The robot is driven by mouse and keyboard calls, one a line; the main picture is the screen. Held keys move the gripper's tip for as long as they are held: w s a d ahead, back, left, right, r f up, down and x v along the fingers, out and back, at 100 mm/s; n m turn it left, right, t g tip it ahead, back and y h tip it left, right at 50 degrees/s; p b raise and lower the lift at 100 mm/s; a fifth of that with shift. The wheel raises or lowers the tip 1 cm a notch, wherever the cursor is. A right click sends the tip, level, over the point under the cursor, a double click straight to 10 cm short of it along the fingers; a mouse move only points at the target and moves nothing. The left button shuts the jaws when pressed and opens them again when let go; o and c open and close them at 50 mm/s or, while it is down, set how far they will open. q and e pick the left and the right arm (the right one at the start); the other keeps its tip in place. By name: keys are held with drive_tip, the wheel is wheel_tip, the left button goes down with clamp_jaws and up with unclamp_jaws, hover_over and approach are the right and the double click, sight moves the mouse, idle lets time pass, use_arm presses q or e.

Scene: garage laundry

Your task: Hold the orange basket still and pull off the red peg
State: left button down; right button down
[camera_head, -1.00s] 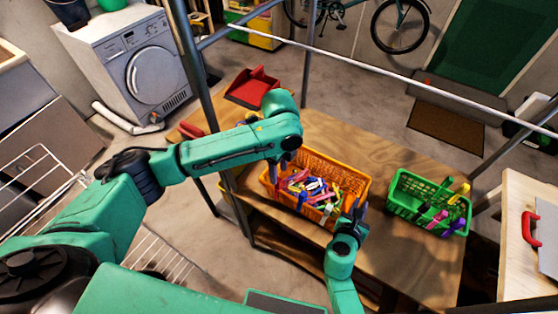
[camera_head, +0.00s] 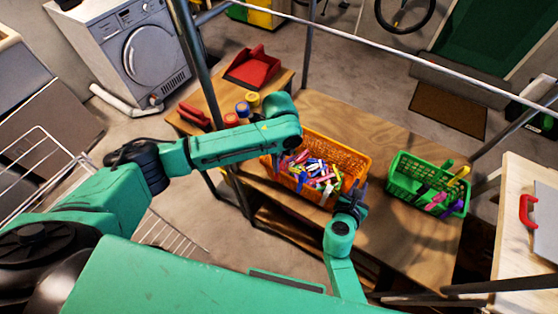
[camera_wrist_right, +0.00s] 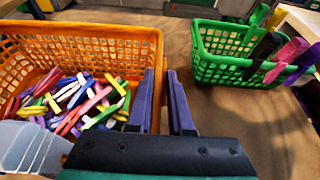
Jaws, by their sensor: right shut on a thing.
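The orange basket (camera_head: 350,160) stands on the wooden table with a heap of mixed pegs (camera_head: 312,172) inside; it also fills the left of the right wrist view (camera_wrist_right: 88,35). My right gripper (camera_wrist_right: 165,100) is shut on the basket's right wall, one finger on each side; in the head view it is at the near right corner (camera_head: 352,195). My left gripper (camera_head: 279,160) is at the basket's left end, mostly hidden under its own arm, so its jaws cannot be made out. I cannot pick out a red peg clipped on the rim; that left end is covered.
A green basket (camera_head: 405,185) with clipped pegs stands to the right. A red dustpan (camera_head: 252,68) and small jars (camera_head: 253,99) are at the table's far left. A metal post (camera_head: 197,65) rises at the left. Bare wood (camera_head: 395,135) lies between and behind the baskets.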

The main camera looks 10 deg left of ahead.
use_arm(q)
drive_tip(key=shift+r, duration=4.25)
use_arm(e)
drive_tip(key=c, duration=0.7)
unclamp_jaws()
drive_tip(key=shift+c, duration=0.2)
drive_tip(key=v, duration=1.2)
drive_tip(key=shift+f, duration=0.1)
